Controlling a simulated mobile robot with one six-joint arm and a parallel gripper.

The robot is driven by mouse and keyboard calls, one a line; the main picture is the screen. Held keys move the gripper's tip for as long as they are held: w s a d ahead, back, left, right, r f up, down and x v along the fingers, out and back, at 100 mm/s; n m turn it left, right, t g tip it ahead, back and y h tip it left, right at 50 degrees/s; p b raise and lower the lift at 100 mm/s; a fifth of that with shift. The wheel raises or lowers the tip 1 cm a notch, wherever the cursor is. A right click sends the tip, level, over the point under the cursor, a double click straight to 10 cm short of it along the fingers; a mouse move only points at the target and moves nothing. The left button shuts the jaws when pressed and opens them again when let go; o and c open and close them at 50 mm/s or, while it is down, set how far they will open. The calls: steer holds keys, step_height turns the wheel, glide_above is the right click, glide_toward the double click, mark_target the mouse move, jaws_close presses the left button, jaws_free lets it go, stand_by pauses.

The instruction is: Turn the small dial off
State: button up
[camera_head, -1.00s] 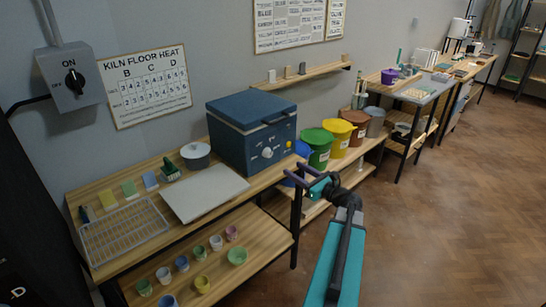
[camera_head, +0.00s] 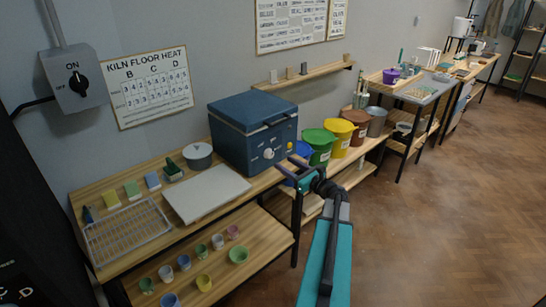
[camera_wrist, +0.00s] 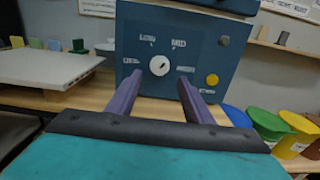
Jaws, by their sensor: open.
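The small dial is a round white knob (camera_head: 268,153) on the front of the blue kiln box (camera_head: 240,150). In the wrist view the dial (camera_wrist: 159,66) sits mid-panel, ringed by labels that seem to read OFF at left, LOW and MID above, and one at right. A small dark mark on it seems to lean up and right, but I cannot read its setting surely. My gripper (camera_head: 285,165) is open and empty in front of the kiln. In the wrist view its two purple fingers (camera_wrist: 159,82) point at the panel, with the dial between and beyond their tips, apparently untouched.
A yellow button (camera_wrist: 212,80) is right of the dial. A pale slab (camera_head: 205,193) and a wire rack (camera_head: 127,232) lie on the bench left of the kiln. Lidded buckets (camera_head: 343,138) stand to the right. A grey ON/OFF wall switch (camera_head: 75,80) is at upper left.

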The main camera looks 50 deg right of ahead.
mark_target(271, 155)
steer(key=shift+w+d+p, duration=0.15)
steer(key=shift+w+p, duration=0.45)
steer(key=shift+w, duration=1.35)
steer(key=shift+w+d+p, duration=0.1)
steer(key=shift+w+p, duration=0.45)
steer(key=shift+w, duration=1.35)
steer(key=c, duration=1)
steer(key=shift+a+f, duration=0.1)
steer(key=shift+a, duration=0.05)
steer(key=shift+c, duration=0.2)
